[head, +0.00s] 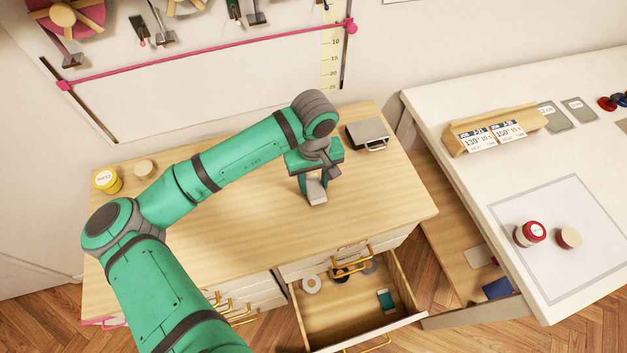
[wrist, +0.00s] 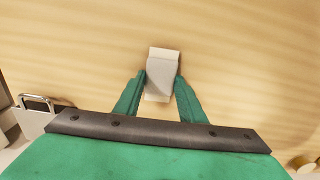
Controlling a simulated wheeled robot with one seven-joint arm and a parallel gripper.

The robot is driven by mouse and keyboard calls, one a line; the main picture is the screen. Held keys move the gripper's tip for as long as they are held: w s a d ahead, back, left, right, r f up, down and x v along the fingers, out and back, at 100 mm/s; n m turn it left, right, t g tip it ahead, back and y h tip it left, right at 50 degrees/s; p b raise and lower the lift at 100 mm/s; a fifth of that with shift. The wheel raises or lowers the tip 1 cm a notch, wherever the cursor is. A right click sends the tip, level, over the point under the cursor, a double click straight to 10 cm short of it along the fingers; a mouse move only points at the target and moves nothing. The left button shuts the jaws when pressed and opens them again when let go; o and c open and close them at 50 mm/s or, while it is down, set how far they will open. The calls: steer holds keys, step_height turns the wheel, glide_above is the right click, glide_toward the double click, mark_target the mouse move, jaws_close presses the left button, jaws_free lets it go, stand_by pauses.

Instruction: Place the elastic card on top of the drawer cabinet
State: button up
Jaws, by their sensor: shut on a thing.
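My gripper (head: 312,183) is shut on a small pale card, which I take for the elastic card (head: 317,195). In the wrist view the card (wrist: 163,62) sits between the two green fingertips (wrist: 160,82), its far end sticking out past them. The card is over the wooden top of the drawer cabinet (head: 250,225), right of its middle. I cannot tell whether its lower end touches the wood.
On the cabinet top are a yellow jar (head: 107,181), a round wooden lid (head: 144,168) and a grey metal box (head: 367,134). An open drawer (head: 340,320) holds small items, including a teal one. A white table (head: 500,210) stands at right. The cabinet top's middle is clear.

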mark_target(315, 186)
steer(key=o, duration=1)
steer(key=shift+r, duration=0.1)
step_height(315, 186, up, 12)
steer(key=shift+d, duration=0.1)
